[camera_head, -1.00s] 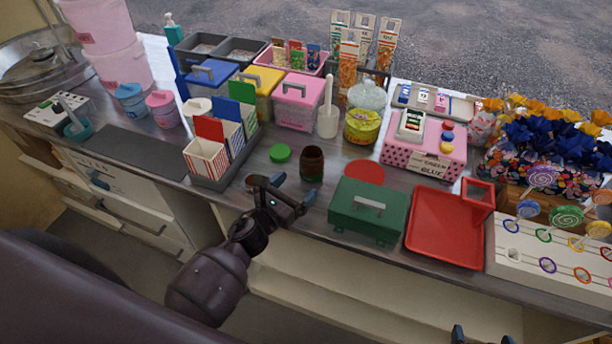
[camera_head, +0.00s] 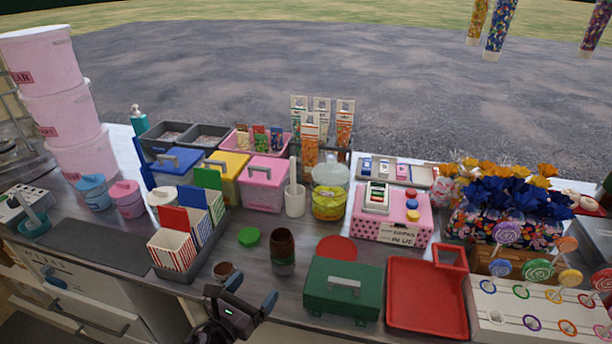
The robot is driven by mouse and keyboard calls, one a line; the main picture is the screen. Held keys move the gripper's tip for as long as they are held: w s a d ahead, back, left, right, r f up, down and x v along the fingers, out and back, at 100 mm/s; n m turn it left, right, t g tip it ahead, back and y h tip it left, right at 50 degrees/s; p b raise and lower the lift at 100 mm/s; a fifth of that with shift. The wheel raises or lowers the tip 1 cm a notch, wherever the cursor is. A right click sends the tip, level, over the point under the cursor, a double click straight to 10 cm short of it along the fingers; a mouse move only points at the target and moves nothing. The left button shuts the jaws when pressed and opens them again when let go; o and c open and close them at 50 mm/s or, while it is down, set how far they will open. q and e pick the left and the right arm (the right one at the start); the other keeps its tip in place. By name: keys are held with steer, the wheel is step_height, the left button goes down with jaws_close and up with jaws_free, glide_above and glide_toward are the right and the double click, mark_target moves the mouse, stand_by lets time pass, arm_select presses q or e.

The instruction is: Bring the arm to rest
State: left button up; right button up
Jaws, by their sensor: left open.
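My left gripper (camera_head: 252,297) is at the front edge of the counter, low in the view, with its fingers apart and nothing between them. A brown jar (camera_head: 283,246) with a green band stands farther back, to the right of the gripper. The green box (camera_head: 343,292) with a grey handle is to the right of the gripper, apart from it. My right gripper does not show now.
Striped cartons (camera_head: 172,252) stand in a grey holder left of the gripper. A green lid (camera_head: 249,237) and a red disc (camera_head: 337,248) lie flat on the counter. A red tray (camera_head: 427,306) is at the right, beside a white lollipop stand (camera_head: 545,318). A dark mat (camera_head: 95,250) lies bare at the left.

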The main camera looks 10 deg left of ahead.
arm_select(q)
steer(key=s+a+r+n+g+y, duration=0.1)
steer(key=s+a+n+g+y, duration=0.3)
steer(key=n, duration=0.7)
steer(key=s+a+r+n+g+y, duration=0.1)
steer(key=s+a+n+y, duration=0.35)
steer(key=n, duration=0.75)
steer(key=s+d+n+g+h, duration=0.1)
steer(key=s+n+g+h, duration=0.2)
steer(key=s+n+g, duration=0.85)
steer(key=w+f+n+t, duration=0.4)
steer(key=w+f+t, duration=0.1)
steer(key=f+t, duration=0.4)
steer(key=shift+d+f+t, duration=0.2)
steer(key=shift+f+t, duration=0.05)
steer(key=shift+t, duration=0.8)
